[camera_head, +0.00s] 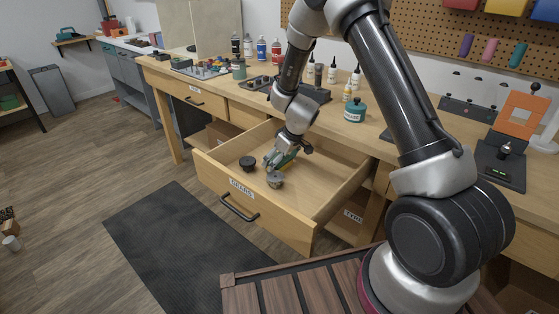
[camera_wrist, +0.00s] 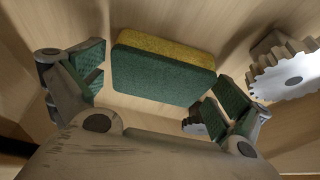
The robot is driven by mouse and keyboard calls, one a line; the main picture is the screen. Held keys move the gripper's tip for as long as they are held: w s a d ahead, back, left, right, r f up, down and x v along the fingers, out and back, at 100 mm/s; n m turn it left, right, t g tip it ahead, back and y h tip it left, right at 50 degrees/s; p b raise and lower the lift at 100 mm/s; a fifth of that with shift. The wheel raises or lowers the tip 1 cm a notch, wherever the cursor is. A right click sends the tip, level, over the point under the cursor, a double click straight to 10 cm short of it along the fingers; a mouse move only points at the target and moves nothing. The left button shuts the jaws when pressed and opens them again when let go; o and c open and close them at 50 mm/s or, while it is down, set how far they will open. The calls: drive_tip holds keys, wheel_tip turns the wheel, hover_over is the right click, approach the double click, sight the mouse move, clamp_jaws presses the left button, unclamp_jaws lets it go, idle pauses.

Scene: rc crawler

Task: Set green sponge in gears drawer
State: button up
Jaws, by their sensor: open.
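The green sponge (camera_wrist: 160,76), dark green with a yellow layer, is inside the gears drawer between my gripper's fingers in the wrist view. Gaps show between it and both finger pads. Whether it lies flat on the drawer floor is hard to tell. My gripper (camera_wrist: 152,95) is open around it. In the head view my gripper (camera_head: 281,160) reaches down into the drawer and mostly hides the sponge. The gears drawer (camera_head: 225,182), pale wood with a "GEARS" label and black handle, is pulled out from the bench.
A dark gear (camera_head: 247,162) and a grey gear (camera_head: 275,180) lie in the drawer near my gripper; a toothed silver gear (camera_wrist: 287,76) is right of it in the wrist view. The drawer's right half is bare. Bottles and a teal grease jar (camera_head: 355,110) stand on the bench above.

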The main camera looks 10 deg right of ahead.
drive_tip(key=s+d+r+m, duration=0.1)
drive_tip(key=s+d+r, duration=0.3)
drive_tip(key=r, duration=0.5)
drive_tip(key=s+d+r+m, duration=0.1)
drive_tip(key=s+d+r, duration=0.1)
drive_tip(key=s+r, duration=0.55)
drive_tip(key=s+d+r, duration=0.3)
drive_tip(key=s+r, duration=0.1)
drive_tip(key=r, duration=0.7)
drive_tip(key=s+d+r+m+h, duration=0.1)
drive_tip(key=s+d+r+m, duration=0.1)
drive_tip(key=s, duration=0.8)
drive_tip(key=s+d+r+m+h, duration=0.1)
drive_tip(key=s+d+r+m, duration=0.2)
drive_tip(key=s+d, duration=0.3)
drive_tip(key=s+r, duration=0.1)
drive_tip(key=s, duration=0.3)
drive_tip(key=shift+s+d+r+h, duration=0.2)
drive_tip(key=shift+s+r+h, duration=0.05)
drive_tip(key=shift+r+h, duration=0.15)
